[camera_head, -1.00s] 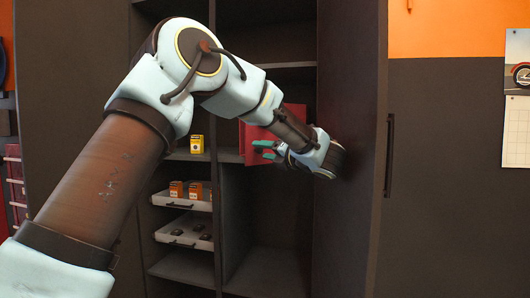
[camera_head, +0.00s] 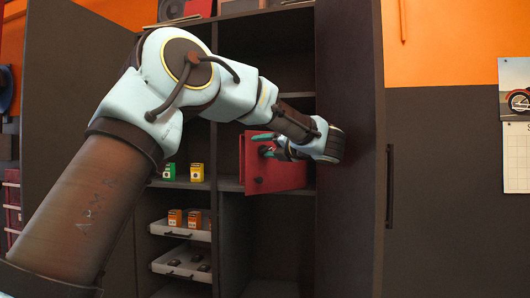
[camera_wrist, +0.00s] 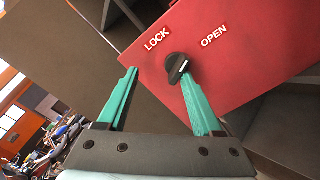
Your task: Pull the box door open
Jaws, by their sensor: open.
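The red box (camera_head: 280,175) sits on a middle shelf of the dark cabinet, partly hidden by my arm in the head view. My gripper (camera_head: 264,143) is in front of the box. In the wrist view my gripper (camera_wrist: 160,75) is open, its two green fingers apart. The knob lies between the fingertips, close to the right one. I cannot tell whether the door is ajar.
The cabinet's tall right door (camera_head: 350,150) stands open close beside my wrist. Its left door (camera_head: 80,100) is open too. Small yellow and green boxes (camera_head: 197,172) stand on a left shelf above pull-out trays (camera_head: 180,230). The compartment below the red box is empty.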

